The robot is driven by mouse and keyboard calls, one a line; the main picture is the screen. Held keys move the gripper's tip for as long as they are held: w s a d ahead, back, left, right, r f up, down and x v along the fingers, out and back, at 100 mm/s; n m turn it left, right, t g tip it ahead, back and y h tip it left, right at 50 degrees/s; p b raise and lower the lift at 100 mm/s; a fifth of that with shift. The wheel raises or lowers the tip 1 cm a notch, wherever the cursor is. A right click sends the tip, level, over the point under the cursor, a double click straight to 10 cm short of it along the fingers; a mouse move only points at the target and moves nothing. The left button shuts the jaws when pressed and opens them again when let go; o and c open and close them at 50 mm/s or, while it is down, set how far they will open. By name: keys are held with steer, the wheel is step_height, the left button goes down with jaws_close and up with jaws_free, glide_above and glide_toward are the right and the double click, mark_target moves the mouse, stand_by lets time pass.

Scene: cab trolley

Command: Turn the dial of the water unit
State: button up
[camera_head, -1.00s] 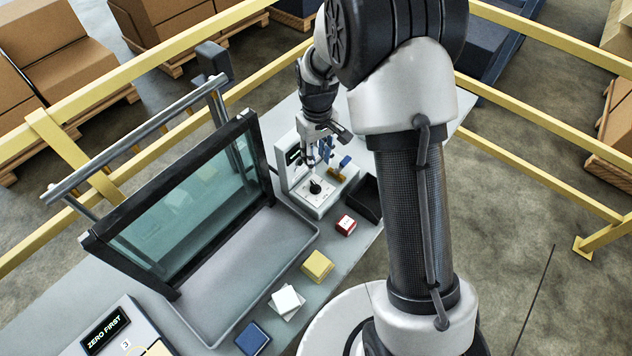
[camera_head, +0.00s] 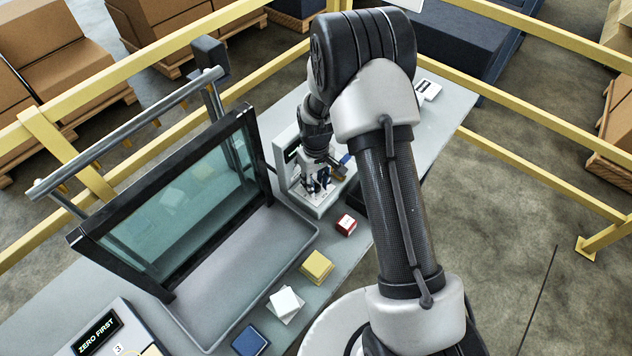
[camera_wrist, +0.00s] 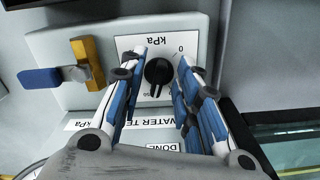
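The water unit (camera_head: 316,208) is a white box with an upright back and a low front, on the table past the glass frame. Its dial (camera_wrist: 158,72) is a black round knob on a white plate marked kPa. My gripper (camera_head: 316,187) is down over the front of the unit. In the wrist view my gripper (camera_wrist: 163,60) is open, one finger on each side of the dial. Gaps show between knob and fingers; contact lower down cannot be told. Beside the dial is a valve with a yellow body (camera_wrist: 88,63) and a blue handle (camera_wrist: 40,78).
A glass-panelled frame (camera_head: 168,292) stands over a grey tray (camera_head: 205,335) left of the unit. Yellow rails (camera_head: 545,170) surround the table.

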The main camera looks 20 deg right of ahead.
steer(key=shift+c, duration=0.2)
jaws_close()
steer(key=shift+m, duration=0.4)
steer(key=m, duration=0.5)
steer(key=shift+a+m, duration=0.2)
steer(key=shift+m, duration=0.1)
steer(key=m, duration=0.6)
steer(key=shift+a, duration=0.15)
steer(key=shift+w, duration=0.1)
stand_by(0.4)
steer(key=shift+o, duration=0.2)
jaws_free()
